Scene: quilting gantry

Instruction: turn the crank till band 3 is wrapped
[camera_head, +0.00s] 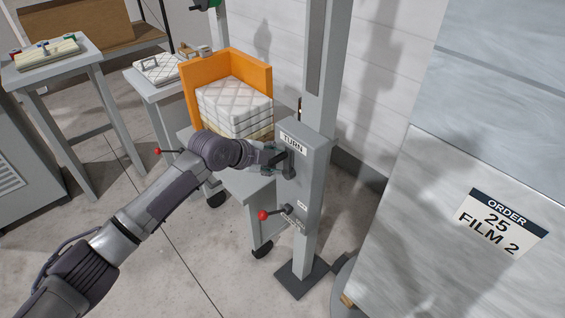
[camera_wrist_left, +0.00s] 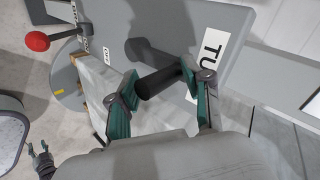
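The crank is on the grey box marked TURN (camera_head: 291,140) on the post. Its dark handle (camera_wrist_left: 160,82) shows in the left wrist view, lying between my left fingertips. My left gripper (camera_head: 282,163) reaches the crank from the left; in its wrist view (camera_wrist_left: 162,80) the teal-padded fingers stand apart on either side of the handle. Whether they touch it is unclear. My right gripper (camera_wrist_left: 40,158) shows small at the lower left of the wrist view, fingers apart and empty. A stack of white quilted pieces (camera_head: 236,103) sits against an orange corner guard (camera_head: 262,78). I cannot make out band 3.
Below the crank is a red-knobbed lever (camera_head: 263,215); another red knob (camera_head: 157,151) is left of my forearm. A large panel (camera_head: 440,200) at right carries an ORDER 25 FILM 2 sign (camera_head: 499,222). Side tables (camera_head: 75,70) stand at the left. Floor (camera_head: 180,270) is open below my arm.

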